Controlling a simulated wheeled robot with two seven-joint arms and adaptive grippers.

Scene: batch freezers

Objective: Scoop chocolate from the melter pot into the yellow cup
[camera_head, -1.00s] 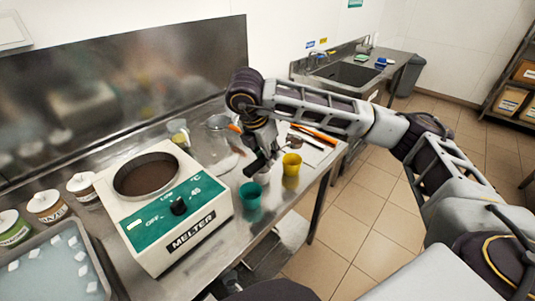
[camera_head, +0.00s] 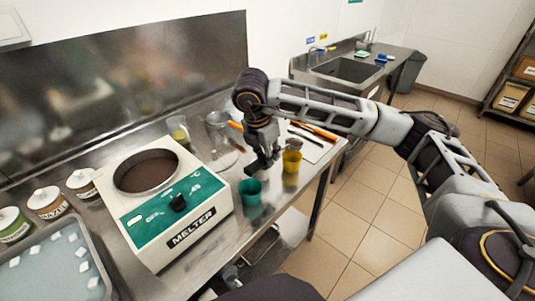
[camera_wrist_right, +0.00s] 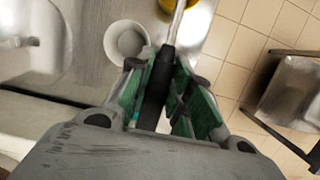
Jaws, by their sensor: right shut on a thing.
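The melter (camera_head: 175,215) is a white box with a green front panel, and its round pot (camera_head: 147,173) holds dark brown chocolate. The yellow cup (camera_head: 291,168) stands upright near the counter's front edge, right of the teal cup (camera_head: 250,191). My right gripper (camera_head: 262,165) is above the counter, left of the yellow cup. In the right wrist view it is shut on the black handle of a scoop (camera_wrist_right: 158,85). Its metal shaft reaches toward the yellow cup (camera_wrist_right: 163,8) at the top edge. The scoop's bowl is out of that view. My left gripper is not in view.
A white cup (camera_wrist_right: 126,41) stands beside the scoop's shaft in the right wrist view. Orange-handled tools (camera_head: 318,132) lie behind the yellow cup. A glass jar (camera_head: 217,128) stands behind the melter. Labelled tubs (camera_head: 47,203) and a tray (camera_head: 95,270) are at the left.

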